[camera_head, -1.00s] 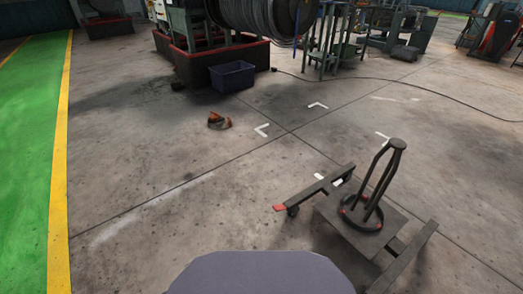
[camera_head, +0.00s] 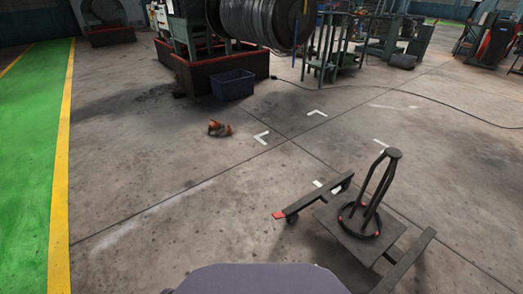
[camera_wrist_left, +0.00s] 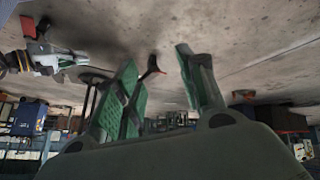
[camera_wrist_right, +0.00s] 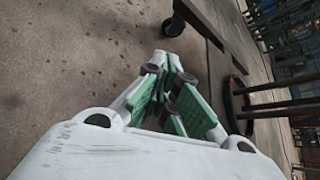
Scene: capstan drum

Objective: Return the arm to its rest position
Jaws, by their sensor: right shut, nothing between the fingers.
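My left gripper (camera_wrist_left: 157,58) shows in the left wrist view with its two green-padded fingers spread apart and nothing between them. My right gripper (camera_wrist_right: 167,65) shows in the right wrist view with its fingers together and empty. Dark frame parts and a caster of the wheeled stand show just beyond its fingers. Neither gripper is in the head view, so where the arms stand relative to the floor and stand is hidden there.
A dark wheeled stand (camera_head: 335,228) with an upright frame stands at the lower right. A small orange item (camera_head: 219,128) lies on the floor. A blue crate (camera_head: 232,85) stands by the machine with the wire drum (camera_head: 262,22). The floor at left centre is clear.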

